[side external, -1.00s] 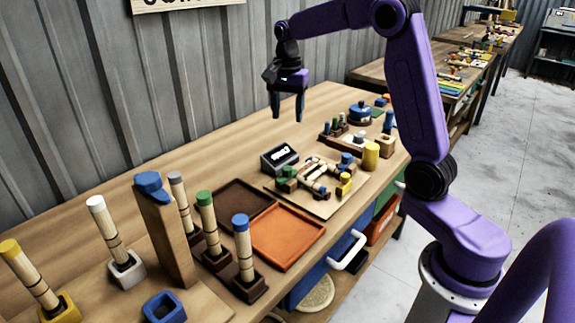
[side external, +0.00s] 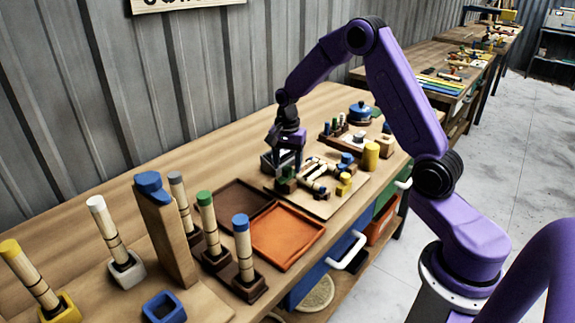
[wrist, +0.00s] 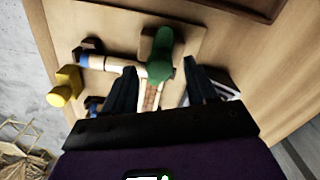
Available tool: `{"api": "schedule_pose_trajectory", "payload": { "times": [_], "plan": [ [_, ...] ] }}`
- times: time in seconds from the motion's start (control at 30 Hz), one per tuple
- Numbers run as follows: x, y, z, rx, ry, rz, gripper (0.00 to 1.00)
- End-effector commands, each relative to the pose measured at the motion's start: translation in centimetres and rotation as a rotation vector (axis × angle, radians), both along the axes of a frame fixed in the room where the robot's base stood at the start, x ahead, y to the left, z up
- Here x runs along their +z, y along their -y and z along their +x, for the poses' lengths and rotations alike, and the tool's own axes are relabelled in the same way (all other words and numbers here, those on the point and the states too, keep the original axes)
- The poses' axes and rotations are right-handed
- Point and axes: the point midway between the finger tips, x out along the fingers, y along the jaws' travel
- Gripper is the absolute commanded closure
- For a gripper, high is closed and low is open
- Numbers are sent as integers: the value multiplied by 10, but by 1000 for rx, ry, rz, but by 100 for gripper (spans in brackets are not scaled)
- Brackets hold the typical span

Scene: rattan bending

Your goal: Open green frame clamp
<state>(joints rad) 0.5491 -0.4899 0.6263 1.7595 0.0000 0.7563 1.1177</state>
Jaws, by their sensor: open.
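In the side view the green clamp (side external: 285,184) sits at the near left corner of the rattan frame, on a wooden board (side external: 322,209). My gripper (side external: 288,163) points down close above it, and in the wrist view my gripper (wrist: 158,90) is open with its fingers on either side below the knob. I cannot tell whether a finger touches the clamp. Light rattan pieces (wrist: 112,65) run from the clamp towards a blue clamp.
A yellow clamp (side external: 344,184) and blue clamp (side external: 347,160) stand on the same board. A small dark display box (side external: 268,161) is partly hidden behind my gripper. An orange tray (side external: 288,237) lies in front, with upright rattan poles to the left.

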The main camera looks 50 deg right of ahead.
Motion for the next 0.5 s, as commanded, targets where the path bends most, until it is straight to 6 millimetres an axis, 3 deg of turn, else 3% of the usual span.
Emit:
{"api": "schedule_pose_trajectory", "payload": {
  "times": [0.43,0.5],
  "plan": [
    [-10,0,0,-1,1,0,43],
    [-10,0,0,-1,0,0,66]
  ]
}}
